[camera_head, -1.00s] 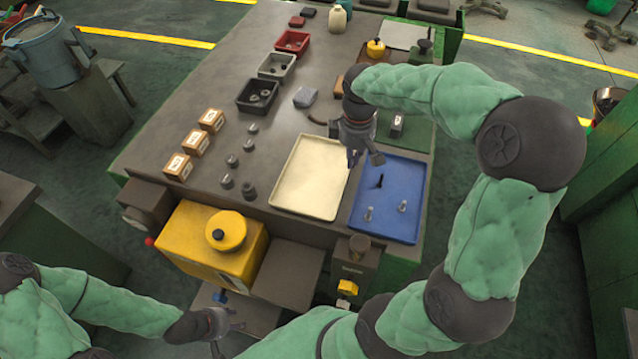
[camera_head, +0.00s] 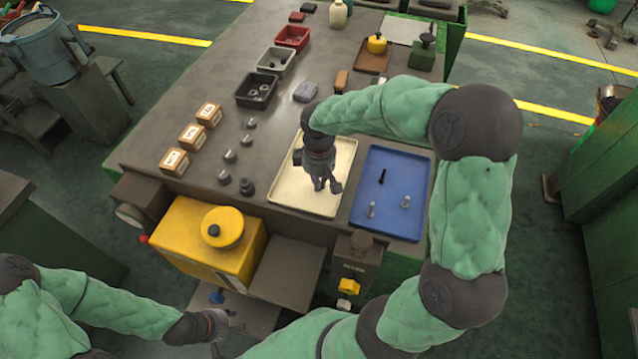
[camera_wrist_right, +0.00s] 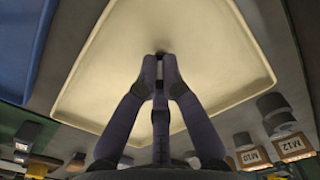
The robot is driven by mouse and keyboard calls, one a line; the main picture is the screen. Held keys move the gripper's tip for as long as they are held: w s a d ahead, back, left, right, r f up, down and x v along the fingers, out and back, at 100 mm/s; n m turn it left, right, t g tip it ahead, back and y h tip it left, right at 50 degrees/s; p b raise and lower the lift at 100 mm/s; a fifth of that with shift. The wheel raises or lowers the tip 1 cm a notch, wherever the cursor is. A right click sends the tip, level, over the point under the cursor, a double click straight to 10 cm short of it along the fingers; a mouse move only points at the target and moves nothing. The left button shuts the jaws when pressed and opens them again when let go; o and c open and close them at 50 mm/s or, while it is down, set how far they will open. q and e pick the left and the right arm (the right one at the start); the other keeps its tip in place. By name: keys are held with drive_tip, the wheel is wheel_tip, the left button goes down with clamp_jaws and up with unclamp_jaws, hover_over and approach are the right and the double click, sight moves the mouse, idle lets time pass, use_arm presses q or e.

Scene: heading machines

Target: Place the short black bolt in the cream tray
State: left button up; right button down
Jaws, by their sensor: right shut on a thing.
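The cream tray (camera_head: 283,190) lies at the front of the bench, left of the blue tray (camera_head: 421,190); its pale floor fills much of the right wrist view (camera_wrist_right: 115,75). My right gripper (camera_head: 326,188) is over the cream tray, pointing down. In the right wrist view its fingertips (camera_wrist_right: 160,68) are closed on a small dark piece, the short black bolt (camera_wrist_right: 160,54), mostly hidden by the fingers. I cannot tell its height above the tray floor. My left gripper (camera_head: 228,336) is open and empty, low at the front, away from the bench top.
The blue tray holds a black bolt (camera_head: 382,176) and two silver bolts (camera_head: 371,209). Left of the cream tray stand several grey pieces (camera_head: 247,188) and labelled boxes (camera_head: 174,162). Small bins (camera_head: 256,91) stand behind. A yellow machine (camera_head: 210,245) is in front.

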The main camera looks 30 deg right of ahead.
drive_tip(key=shift+f, duration=0.2)
drive_tip(key=shift+f, duration=0.15)
drive_tip(key=c, duration=1.4)
unclamp_jaws()
wheel_tip(320, 180, up, 12)
drive_tip(key=p, duration=0.3)
drive_tip(key=shift+r, duration=0.25)
drive_tip(key=shift+s+f, duration=0.1)
